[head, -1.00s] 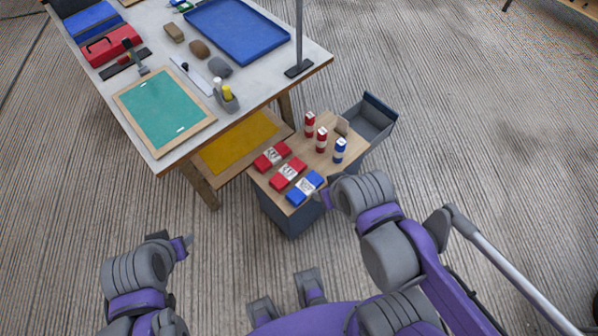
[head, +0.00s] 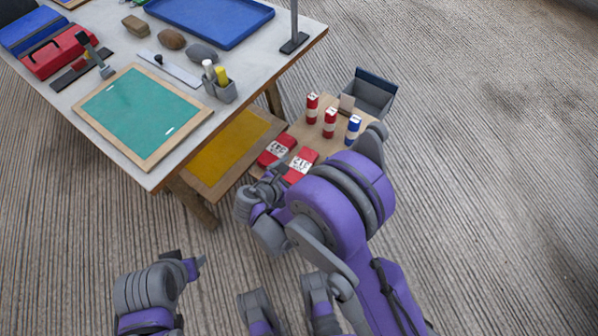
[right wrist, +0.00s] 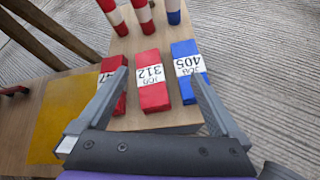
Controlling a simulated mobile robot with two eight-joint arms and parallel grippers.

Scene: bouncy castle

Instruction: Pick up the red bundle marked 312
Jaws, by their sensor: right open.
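The red bundle marked 312 (head: 300,166) lies flat on a small wooden top (head: 320,135). In the right wrist view the red bundle (right wrist: 153,97) shows its white label between my spread fingers. My right gripper (right wrist: 158,76) is open and empty, above and short of the bundle. In the head view the right gripper (head: 268,186) is partly hidden by its own wrist. A second red bundle (head: 277,150) lies to the left; its label is partly covered by a finger in the wrist view. A blue bundle marked 405 (right wrist: 187,68) lies to the right. My left gripper (head: 192,266) is low at left.
Two red-and-white rolls (head: 330,122) and a blue-and-white roll (head: 353,129) stand behind the bundles. A grey bin (head: 372,95) is at the back. The large table (head: 60,110) and a yellow panel (head: 228,152) are to the left.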

